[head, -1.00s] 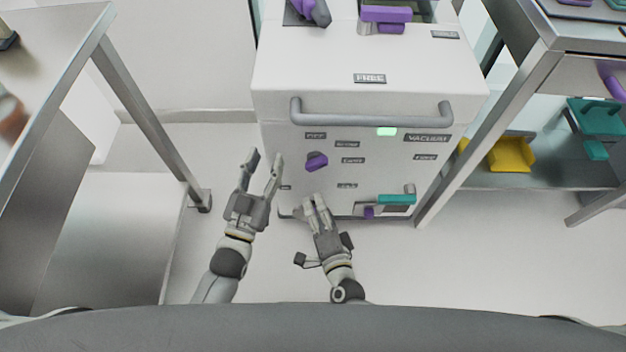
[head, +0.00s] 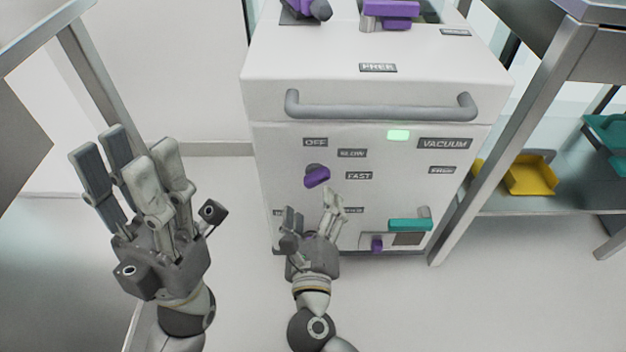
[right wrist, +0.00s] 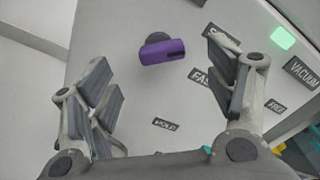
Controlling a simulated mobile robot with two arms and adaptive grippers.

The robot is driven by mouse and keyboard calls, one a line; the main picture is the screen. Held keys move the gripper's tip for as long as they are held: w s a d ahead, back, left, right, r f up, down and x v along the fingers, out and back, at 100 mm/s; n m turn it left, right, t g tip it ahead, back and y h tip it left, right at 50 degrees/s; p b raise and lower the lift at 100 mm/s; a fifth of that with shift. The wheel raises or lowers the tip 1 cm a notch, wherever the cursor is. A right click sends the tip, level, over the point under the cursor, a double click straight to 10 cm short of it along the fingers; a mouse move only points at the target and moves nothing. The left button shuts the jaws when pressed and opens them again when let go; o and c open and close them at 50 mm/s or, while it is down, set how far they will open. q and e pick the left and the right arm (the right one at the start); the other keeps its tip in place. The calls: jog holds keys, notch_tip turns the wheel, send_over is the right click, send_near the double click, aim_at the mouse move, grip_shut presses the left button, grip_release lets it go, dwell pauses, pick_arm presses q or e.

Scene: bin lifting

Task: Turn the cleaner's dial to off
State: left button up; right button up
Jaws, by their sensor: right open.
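The white cleaner (head: 375,80) stands ahead with a purple dial (head: 317,177) on its front, below and right of the OFF label (head: 315,142). SLOW (head: 352,153) and FAST (head: 359,176) labels are to the dial's right. I cannot tell which label the dial points at. In the right wrist view the dial (right wrist: 162,51) appears between and beyond my open fingers, apart from them. My right gripper (head: 313,212) is open and empty, just below the dial in the head view. My left gripper (head: 128,160) is open and empty, raised at the left, away from the cleaner.
A grey handle bar (head: 380,107) crosses the cleaner above the labels. A green light (head: 398,135) glows beside the VACUUM label. A teal handle (head: 410,225) and small purple knob (head: 377,245) are lower right. Metal tables flank the cleaner; a yellow tray (head: 530,173) is on the right shelf.

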aim_at(313, 180)
jog(key=w+b, duration=0.1)
jog(key=w, duration=0.7)
jog(key=shift+w+b, duration=0.25)
jog(key=shift+b, duration=0.15)
jog(key=shift+c, duration=0.2)
jog(key=c, duration=1)
